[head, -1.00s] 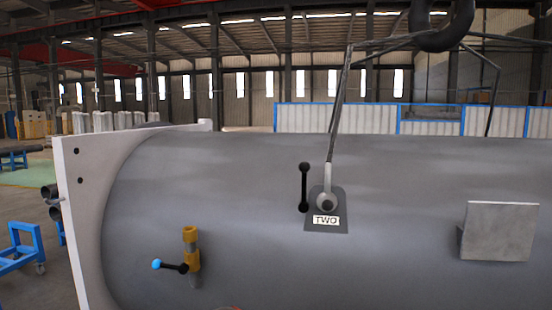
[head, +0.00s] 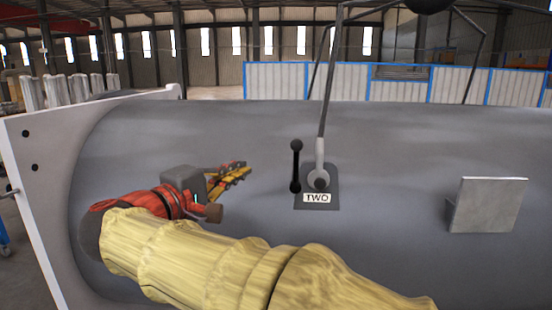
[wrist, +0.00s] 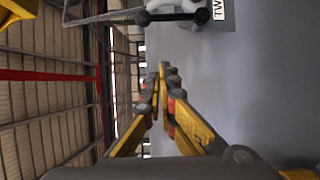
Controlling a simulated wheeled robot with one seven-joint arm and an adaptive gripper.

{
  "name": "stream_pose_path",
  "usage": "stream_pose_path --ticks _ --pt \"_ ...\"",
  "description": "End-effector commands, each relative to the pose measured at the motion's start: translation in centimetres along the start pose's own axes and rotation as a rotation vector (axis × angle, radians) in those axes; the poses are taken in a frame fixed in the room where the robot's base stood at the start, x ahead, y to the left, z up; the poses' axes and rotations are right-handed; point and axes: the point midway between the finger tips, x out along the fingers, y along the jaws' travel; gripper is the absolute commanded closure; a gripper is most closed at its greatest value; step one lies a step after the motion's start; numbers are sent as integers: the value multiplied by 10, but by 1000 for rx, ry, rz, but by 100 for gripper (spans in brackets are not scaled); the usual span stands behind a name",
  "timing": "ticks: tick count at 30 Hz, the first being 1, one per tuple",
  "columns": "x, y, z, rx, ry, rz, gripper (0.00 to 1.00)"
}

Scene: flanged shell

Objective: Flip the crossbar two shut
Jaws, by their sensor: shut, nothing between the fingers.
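The crossbar two is a black bar with a knob at each end (head: 296,167), standing upright beside a grey plate labelled TWO (head: 317,198) on the grey shell (head: 400,150). A light grey pivot (head: 319,165) sits on the plate. In the wrist view the black crossbar (wrist: 172,16) lies across the top, near the pale pivot. My gripper (head: 246,170) is left of the crossbar, apart from it, and its fingers point toward it. In the wrist view its yellow and black fingers (wrist: 163,70) are together with nothing between them.
A grey angled bracket (head: 488,205) stands on the shell to the right. A white flange (head: 40,190) with dark holes edges the shell at left. A thin rod (head: 328,85) rises from the pivot. The shell between bracket and crossbar is bare.

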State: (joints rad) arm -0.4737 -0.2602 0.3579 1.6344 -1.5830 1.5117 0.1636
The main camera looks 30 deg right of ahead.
Motion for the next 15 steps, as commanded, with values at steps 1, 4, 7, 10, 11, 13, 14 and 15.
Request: stream_pose_path --ticks 1,4,7,10,11,13,14,15 --pt "0 0 0 -1 0 -1 100" --pt "0 0 0 -1 1 -1 100" --pt "2 0 0 -1 0 -2 100" --pt "9 0 0 -2 -1 -2 100" --pt "12 0 0 -2 -2 -2 100" --pt "22 0 1 -3 -3 -2 100" --pt "27 0 1 -4 -3 -2 100" --pt "35 0 1 -4 -4 -2 100"
